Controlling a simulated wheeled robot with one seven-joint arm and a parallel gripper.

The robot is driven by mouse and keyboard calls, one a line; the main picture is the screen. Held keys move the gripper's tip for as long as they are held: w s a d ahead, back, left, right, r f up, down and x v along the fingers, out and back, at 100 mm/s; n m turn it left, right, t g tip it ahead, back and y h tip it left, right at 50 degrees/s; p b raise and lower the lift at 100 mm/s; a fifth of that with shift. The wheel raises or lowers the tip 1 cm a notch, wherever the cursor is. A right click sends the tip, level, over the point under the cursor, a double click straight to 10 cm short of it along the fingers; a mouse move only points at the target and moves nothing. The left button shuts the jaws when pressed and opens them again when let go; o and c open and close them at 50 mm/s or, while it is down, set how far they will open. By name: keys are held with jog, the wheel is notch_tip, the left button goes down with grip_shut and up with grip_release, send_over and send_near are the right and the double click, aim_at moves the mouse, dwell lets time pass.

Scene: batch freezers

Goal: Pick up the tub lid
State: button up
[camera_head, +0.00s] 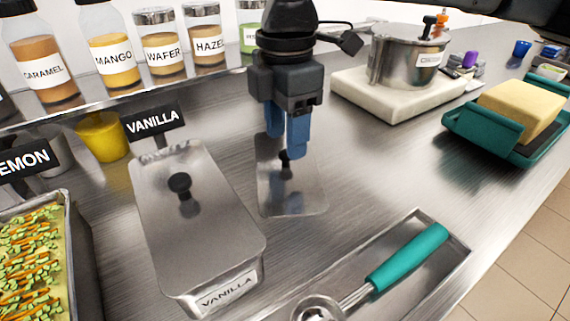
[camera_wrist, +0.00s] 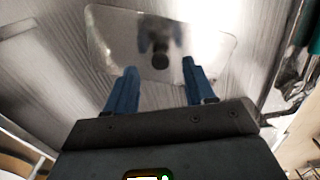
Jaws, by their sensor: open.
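A flat metal tub lid (camera_head: 305,198) with a small black knob (camera_head: 285,160) lies on the steel counter, right of the vanilla tub. My gripper (camera_head: 287,145) is open, with its blue fingers pointing down just above the lid, near the knob. In the wrist view the lid (camera_wrist: 110,35) and its knob (camera_wrist: 160,61) show beyond the two spread fingers (camera_wrist: 157,75). Nothing is between the fingers. A second lid (camera_head: 205,220), also with a black knob, covers the tub labelled VANILLA (camera_head: 220,290).
A scoop with a teal handle (camera_head: 408,256) lies in a metal tray (camera_head: 455,262) in front. A lidded steel pot (camera_head: 405,62) stands on a white slab (camera_head: 365,95) behind right. A teal butter dish (camera_head: 480,135) is at right. Labelled jars (camera_head: 110,60) line a shelf at the back.

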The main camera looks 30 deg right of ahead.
aim_at(286, 160)
jog(key=shift+f, duration=1.4)
jog(key=shift+c, duration=0.3)
grip_shut()
